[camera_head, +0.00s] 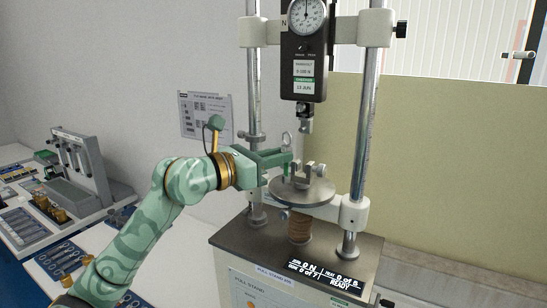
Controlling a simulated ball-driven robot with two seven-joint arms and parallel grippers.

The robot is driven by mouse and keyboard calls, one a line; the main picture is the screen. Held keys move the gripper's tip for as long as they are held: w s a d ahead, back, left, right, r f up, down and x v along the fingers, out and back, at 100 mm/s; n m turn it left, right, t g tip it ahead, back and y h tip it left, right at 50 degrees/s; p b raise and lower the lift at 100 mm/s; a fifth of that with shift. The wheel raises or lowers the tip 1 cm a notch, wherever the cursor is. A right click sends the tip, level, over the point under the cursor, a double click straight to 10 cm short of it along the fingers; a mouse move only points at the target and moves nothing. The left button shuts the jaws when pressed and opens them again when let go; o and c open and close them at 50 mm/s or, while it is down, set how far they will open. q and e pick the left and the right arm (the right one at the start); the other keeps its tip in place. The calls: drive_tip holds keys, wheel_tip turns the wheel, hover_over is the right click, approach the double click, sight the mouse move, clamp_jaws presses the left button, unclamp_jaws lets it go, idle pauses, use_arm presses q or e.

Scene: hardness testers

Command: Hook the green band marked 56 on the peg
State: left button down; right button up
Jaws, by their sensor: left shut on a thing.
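My left gripper (287,163) comes in from the left and is shut, its fingertips at the left edge of the stand's round metal plate (318,193). A small pale ring (286,138) stands up just above the fingertips. The thing between the fingers is mostly hidden, and green fingers make it hard to tell from a green band. No number 56 can be read. Upright metal prongs (309,169) rise from the plate, just right of the fingertips. A metal fitting (306,122) hangs from the gauge above them. I cannot tell which part is the peg. My right gripper is out of view.
The test stand has two steel columns (365,120), a dial gauge (306,18) and a display (322,274) reading READY. A grey tester (77,170) and blue trays (62,261) lie on the white bench at left. A printed sheet (206,116) hangs on the wall.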

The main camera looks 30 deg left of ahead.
use_arm(q)
drive_tip(key=w, duration=0.8)
drive_tip(key=shift+w+a+f, duration=0.2)
drive_tip(key=shift+w, duration=0.2)
idle(0.5)
idle(0.5)
drive_tip(key=c, duration=1.3)
unclamp_jaws()
drive_tip(key=shift+w, duration=0.1)
drive_tip(key=shift+o, duration=0.2)
